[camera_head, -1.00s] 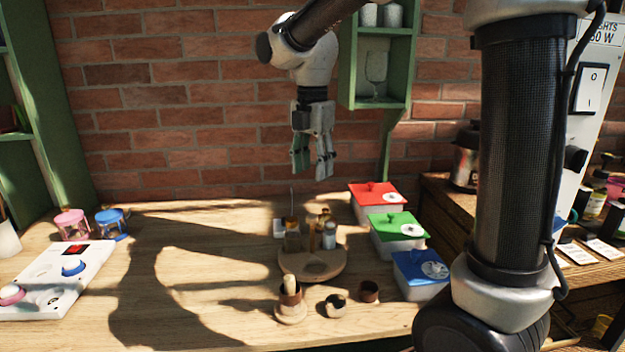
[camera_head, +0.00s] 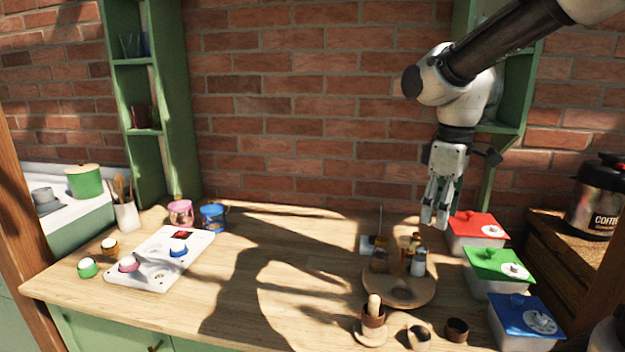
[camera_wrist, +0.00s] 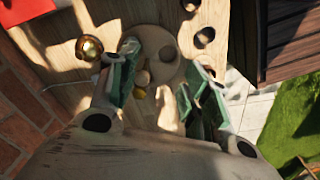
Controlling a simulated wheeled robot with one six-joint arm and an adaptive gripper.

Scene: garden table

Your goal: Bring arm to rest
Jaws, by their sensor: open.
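My gripper (camera_head: 437,218) hangs from my arm above the back right of the wooden table (camera_head: 245,275), pointing down. Its fingers are apart and nothing shows between them. In the wrist view my gripper (camera_wrist: 155,90) has its green-padded fingers spread above the table. Below it in the head view stands a round wooden board (camera_head: 412,295) with several small bottles (camera_head: 417,262) on it. The gripper is clear of the bottles.
Red (camera_head: 477,228), green (camera_head: 497,265) and blue (camera_head: 525,318) lidded boxes line the right side. A mortar with pestle (camera_head: 373,318) and small cups (camera_head: 457,330) stand in front. A white panel (camera_head: 160,258) lies left. The table's middle is bare. Green shelves (camera_head: 150,95) stand behind.

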